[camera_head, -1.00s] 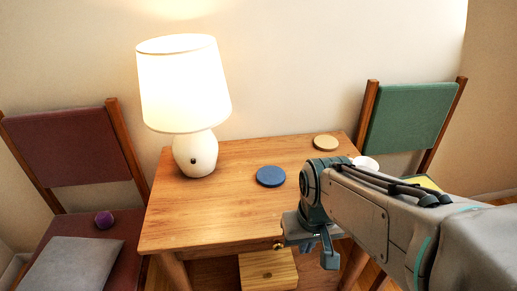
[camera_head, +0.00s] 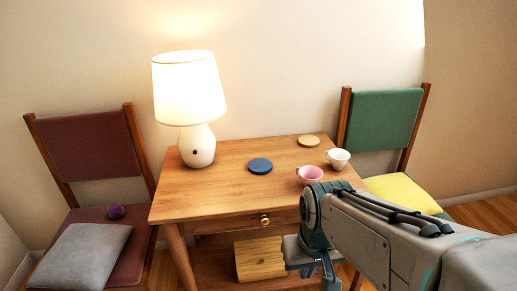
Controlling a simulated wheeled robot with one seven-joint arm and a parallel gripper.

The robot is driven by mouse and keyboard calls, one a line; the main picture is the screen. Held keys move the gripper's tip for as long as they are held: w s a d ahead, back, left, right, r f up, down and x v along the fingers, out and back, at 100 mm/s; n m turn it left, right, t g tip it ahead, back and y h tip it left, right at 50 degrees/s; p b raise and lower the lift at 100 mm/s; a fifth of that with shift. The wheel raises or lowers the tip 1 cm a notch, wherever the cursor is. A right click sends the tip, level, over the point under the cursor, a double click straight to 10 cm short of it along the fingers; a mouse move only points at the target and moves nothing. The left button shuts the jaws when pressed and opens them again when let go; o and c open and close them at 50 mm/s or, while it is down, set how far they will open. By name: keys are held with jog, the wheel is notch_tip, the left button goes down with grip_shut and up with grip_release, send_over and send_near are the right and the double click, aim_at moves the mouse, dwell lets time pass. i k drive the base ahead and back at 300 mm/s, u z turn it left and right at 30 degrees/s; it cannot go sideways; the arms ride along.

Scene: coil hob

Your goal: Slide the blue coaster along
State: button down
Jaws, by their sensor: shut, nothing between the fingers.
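The blue coaster (camera_head: 260,166) is a flat round disc lying on the wooden table (camera_head: 215,205), near the middle of its top. My gripper (camera_head: 328,278) is at the lower right, in front of the table's front edge and lower than its top in the picture. It is apart from the coaster and points downward. Its fingers are small and partly cut off by the bottom of the picture. It holds nothing that I can see.
A lit lamp (camera_head: 196,145) stands left of the coaster. A tan coaster (camera_head: 308,141), a pink cup (camera_head: 309,176) and a white cup (camera_head: 338,159) are to the right. Chairs flank the table. A drawer knob (camera_head: 265,220) sticks out in front.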

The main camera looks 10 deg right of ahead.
aim_at(260, 166)
jog(key=z, duration=0.2)
jog(key=i, duration=1)
jog(key=z, duration=0.2)
